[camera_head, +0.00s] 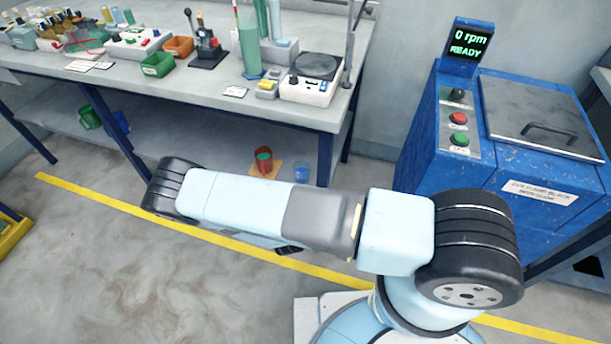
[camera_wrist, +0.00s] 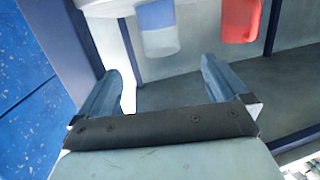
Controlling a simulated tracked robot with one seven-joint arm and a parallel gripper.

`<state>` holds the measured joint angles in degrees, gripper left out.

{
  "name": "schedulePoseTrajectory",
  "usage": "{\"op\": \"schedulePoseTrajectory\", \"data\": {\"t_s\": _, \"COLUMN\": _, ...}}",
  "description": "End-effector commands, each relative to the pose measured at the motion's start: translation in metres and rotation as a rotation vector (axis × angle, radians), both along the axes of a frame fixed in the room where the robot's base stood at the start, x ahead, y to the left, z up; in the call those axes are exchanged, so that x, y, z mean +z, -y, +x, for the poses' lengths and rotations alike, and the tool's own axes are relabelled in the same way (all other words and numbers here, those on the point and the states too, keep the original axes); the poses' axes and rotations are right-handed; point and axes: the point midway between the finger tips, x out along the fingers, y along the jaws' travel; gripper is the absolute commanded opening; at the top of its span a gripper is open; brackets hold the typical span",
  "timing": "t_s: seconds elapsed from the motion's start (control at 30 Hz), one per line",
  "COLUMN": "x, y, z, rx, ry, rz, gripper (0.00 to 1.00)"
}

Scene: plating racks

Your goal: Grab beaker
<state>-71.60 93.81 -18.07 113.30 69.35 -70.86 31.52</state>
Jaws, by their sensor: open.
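A small clear beaker with blue liquid (camera_head: 301,173) stands on the lower shelf under the bench, near its right end. It also shows at the top of the wrist view (camera_wrist: 158,30), which looks turned over. In the head view the gripper is hidden by my arm.
The bench (camera_head: 205,92) above the shelf holds a balance, cylinders, bins and bottles. A bench leg (camera_head: 325,158) stands just right of the beakers. A blue machine (camera_head: 420,135) stands at the right. A green container (camera_head: 88,118) is at the shelf's left.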

Motion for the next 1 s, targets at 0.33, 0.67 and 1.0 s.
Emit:
{"op": "schedulePoseTrajectory", "data": {"t_s": 0.33, "x": -0.008, "y": 0.009, "z": 0.055, "rx": 0.0, "ry": 0.001, "rz": 0.0, "gripper": 1.0}}
{"op": "schedulePoseTrajectory", "data": {"t_s": 0.67, "x": -0.011, "y": 0.011, "z": 0.078, "rx": 0.001, "ry": 0.0, "rz": 0.0, "gripper": 1.0}}
{"op": "schedulePoseTrajectory", "data": {"t_s": 1.0, "x": -0.018, "y": 0.018, "z": 0.115, "rx": 0.0, "ry": 0.0, "rz": 0.001, "gripper": 1.0}}
